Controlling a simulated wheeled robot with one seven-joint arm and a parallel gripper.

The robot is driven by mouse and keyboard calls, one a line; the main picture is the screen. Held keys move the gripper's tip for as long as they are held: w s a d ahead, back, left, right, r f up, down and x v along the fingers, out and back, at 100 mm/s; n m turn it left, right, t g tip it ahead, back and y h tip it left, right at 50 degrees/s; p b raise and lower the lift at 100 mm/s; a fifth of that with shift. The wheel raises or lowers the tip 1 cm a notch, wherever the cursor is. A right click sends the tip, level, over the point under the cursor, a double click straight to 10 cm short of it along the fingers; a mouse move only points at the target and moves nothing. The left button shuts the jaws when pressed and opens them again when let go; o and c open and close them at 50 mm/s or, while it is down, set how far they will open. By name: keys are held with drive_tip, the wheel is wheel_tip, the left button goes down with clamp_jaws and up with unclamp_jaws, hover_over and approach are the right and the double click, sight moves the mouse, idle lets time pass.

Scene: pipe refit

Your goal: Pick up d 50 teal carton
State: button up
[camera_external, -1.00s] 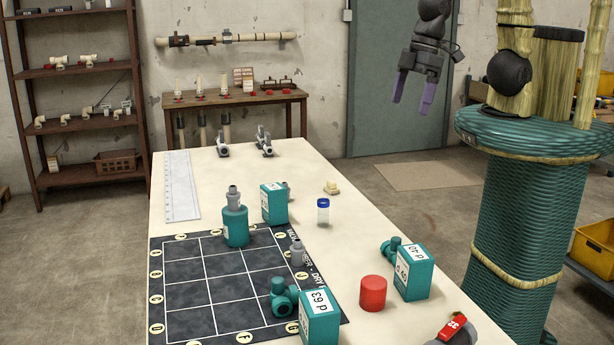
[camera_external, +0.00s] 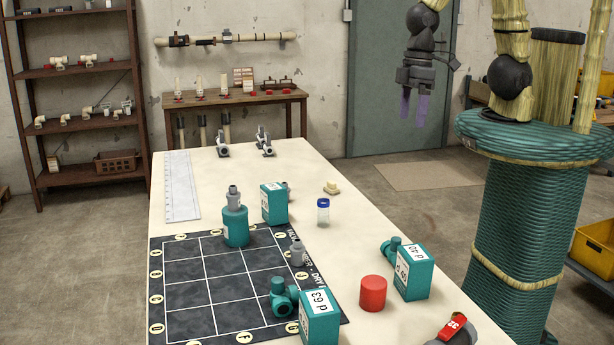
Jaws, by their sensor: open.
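Three teal cartons with white labels stand on the pale table. The far carton (camera_external: 274,205) is at the far right corner of the dark grid mat; its label is too small to read. The near carton (camera_external: 319,319) reads "d 63". The right carton (camera_external: 413,275) reads "d 40" on top. I cannot read "d 50" on any of them. My gripper (camera_external: 414,107) has two purple fingers, apart and pointing down. It is open and empty, high up beyond the table's right edge, away from all the cartons.
A teal cylinder with a grey fitting (camera_external: 235,224) stands left of the far carton. A blue-capped vial (camera_external: 323,212) stands to its right. A red cylinder (camera_external: 373,293) stands between the near and right cartons. Grey fittings (camera_external: 264,143) lie at the table's far end.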

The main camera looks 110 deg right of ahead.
wheel_tip(320, 180, down, 10)
drive_tip(key=m+g+y+b, duration=0.2)
drive_tip(key=m+y+b, duration=0.25)
drive_tip(key=m, duration=0.25)
drive_tip(key=m+t+h+b, duration=0.3)
drive_tip(key=m+t+b, duration=0.5)
drive_tip(key=m+t, duration=1.5)
approach(284, 188)
drive_tip(key=s+d+r+m+g, duration=0.1)
drive_tip(key=m+g, duration=0.1)
drive_tip(key=s+d+r+m+g, duration=0.1)
drive_tip(key=s+d+g, duration=0.1)
drive_tip(key=shift+s+d+m, duration=0.15)
drive_tip(key=shift+s+m, duration=0.2)
drive_tip(key=shift+m, duration=0.05)
drive_tip(key=shift+r, duration=0.1)
drive_tip(key=shift+w, duration=0.15)
drive_tip(key=w, duration=0.4)
drive_tip(key=w+a+p, duration=0.1)
drive_tip(key=w, duration=0.3)
drive_tip(key=w+p, duration=0.1)
drive_tip(key=w, duration=0.3)
drive_tip(key=shift+a, duration=0.25)
